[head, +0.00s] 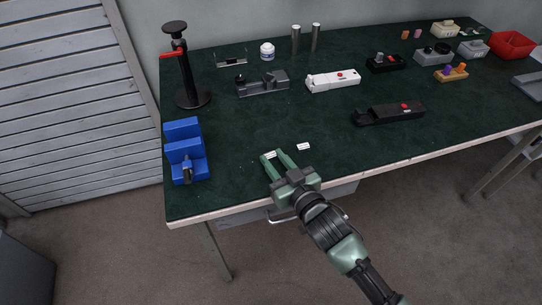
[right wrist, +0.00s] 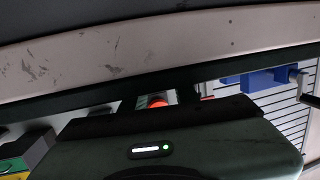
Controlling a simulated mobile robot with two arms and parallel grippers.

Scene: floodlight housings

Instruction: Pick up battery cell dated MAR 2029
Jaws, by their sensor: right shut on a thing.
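My right gripper (head: 274,156) reaches over the front edge of the table in the head view. Its two green fingers stand a little apart and are shut on a small white-labelled piece (head: 270,155), mostly hidden by the fingers; it looks like a battery cell. A similar small white-labelled piece (head: 303,147) lies on the table just right of the fingertips. The dates on both are too small to read. In the right wrist view, a dark body with a green light fills the lower part, and the held piece cannot be made out. My left gripper is not in view.
The dark green table (head: 240,130) has a blue vise (head: 184,145) at left and a black stand with a red lever (head: 185,70) behind it. A black housing (head: 390,113) lies to the right. Two metal cylinders (head: 305,38) stand at the back. A red bin (head: 512,45) is far right.

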